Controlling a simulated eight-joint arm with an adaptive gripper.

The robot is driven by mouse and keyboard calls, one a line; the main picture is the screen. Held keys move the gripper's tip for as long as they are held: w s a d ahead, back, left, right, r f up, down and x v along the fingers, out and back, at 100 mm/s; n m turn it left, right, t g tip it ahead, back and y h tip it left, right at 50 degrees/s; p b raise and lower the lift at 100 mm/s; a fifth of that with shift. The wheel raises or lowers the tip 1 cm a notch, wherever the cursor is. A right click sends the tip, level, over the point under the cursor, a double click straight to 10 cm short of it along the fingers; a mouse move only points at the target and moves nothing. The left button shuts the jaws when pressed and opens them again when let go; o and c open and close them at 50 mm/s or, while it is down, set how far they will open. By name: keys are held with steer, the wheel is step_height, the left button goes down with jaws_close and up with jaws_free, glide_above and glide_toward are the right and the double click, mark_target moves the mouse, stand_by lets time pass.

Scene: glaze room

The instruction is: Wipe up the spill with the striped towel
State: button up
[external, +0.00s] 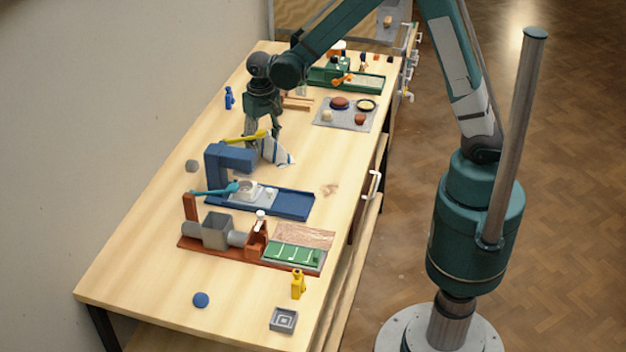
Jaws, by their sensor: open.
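The striped towel (277,152), white with dark blue stripes, stands folded or bunched on the wooden table, just behind the blue machine. My gripper (270,132) points down right at the towel's top left side. Its jaws are open; I cannot tell whether the fingers touch the towel or straddle it. A faint brownish patch (330,190) lies on the bare wood right of the blue machine; it may be the spill, but I cannot tell it surely from a wood mark.
A yellow-handled tool (243,137) lies left of the towel. The blue machine (232,158) with its blue tray stands in front. Nearer are a red-brown stand with a grey block (216,231) and a yellow bottle (298,285). A grey board (346,116) holds several small items.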

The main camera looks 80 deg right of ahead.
steer(key=shift+f+b, duration=0.3)
steer(key=shift+f, duration=0.25)
jaws_close()
steer(key=shift+r+p, duration=0.2)
steer(key=shift+p, duration=0.75)
steer(key=p, duration=0.3)
